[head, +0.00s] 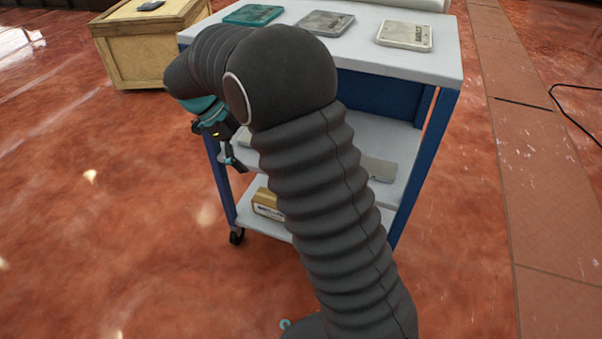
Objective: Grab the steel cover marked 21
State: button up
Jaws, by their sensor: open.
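My gripper (231,158) hangs at the left side of the blue and white cart, level with its middle shelf. It is open and I see nothing between its fingers. On the cart's top lie a teal plate (253,14), a grey metallic plate (325,22) and a whitish plate (404,35). On the middle shelf, a grey flat piece (379,168) shows to the right of my arm, and part of a pale piece (244,138) shows near my gripper. My arm hides much of that shelf. I cannot read a 21 on any piece.
The cart's top (445,65) has bare room at its front edge. A yellowish box (267,204) sits on the bottom shelf. A wooden crate (145,50) with a dark device (151,5) stands behind left. A black cable (570,112) lies at right. The floor at left is clear.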

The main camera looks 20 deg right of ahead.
jog(key=s+d, duration=0.1)
jog(key=d, duration=0.1)
jog(key=s+d, duration=0.1)
jog(key=d, duration=0.4)
jog(key=shift+s+d+b, duration=0.3)
jog(key=shift+s+d, duration=0.1)
jog(key=shift+b+x, duration=0.35)
jog(key=shift+x, duration=2.15)
jog(key=c, duration=1.3)
